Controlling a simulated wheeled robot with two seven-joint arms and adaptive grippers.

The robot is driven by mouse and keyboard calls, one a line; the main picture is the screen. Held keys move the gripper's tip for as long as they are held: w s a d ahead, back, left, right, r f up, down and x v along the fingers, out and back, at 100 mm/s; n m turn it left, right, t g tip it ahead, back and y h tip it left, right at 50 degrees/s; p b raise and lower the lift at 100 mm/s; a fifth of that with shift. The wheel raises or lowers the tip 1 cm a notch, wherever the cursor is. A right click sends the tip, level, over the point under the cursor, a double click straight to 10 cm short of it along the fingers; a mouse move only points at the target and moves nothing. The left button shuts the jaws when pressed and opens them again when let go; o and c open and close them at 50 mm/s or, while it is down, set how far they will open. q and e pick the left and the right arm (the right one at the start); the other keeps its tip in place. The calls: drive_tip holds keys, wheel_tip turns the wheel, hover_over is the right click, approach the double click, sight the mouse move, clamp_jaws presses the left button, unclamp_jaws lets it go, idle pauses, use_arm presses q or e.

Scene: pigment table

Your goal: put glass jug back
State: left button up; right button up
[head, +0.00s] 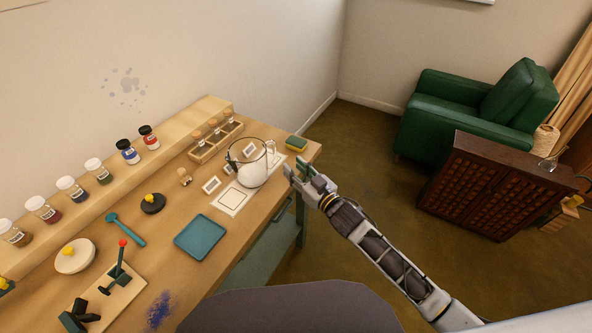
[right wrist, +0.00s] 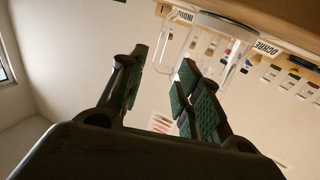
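The clear glass jug (head: 252,172) stands upright near the right end of the wooden table, over white printed cards. Its rim is dark in the head view, and its handle is on the right side. My right gripper (head: 296,171) is just right of the jug, at the table's front edge, and looks apart from it. In the right wrist view my right gripper (right wrist: 163,82) is open and empty. The jug (right wrist: 222,42) shows beyond the fingertips there, with its handle (right wrist: 164,50) in line with the gap between them. My left gripper is not in view.
A white card with a square outline (head: 232,201) lies left of the jug. A sponge (head: 296,143) is at the table's right end. A wooden rack (head: 203,150) stands behind the jug; a teal tray (head: 201,237) lies nearer. Pigment jars line the back shelf.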

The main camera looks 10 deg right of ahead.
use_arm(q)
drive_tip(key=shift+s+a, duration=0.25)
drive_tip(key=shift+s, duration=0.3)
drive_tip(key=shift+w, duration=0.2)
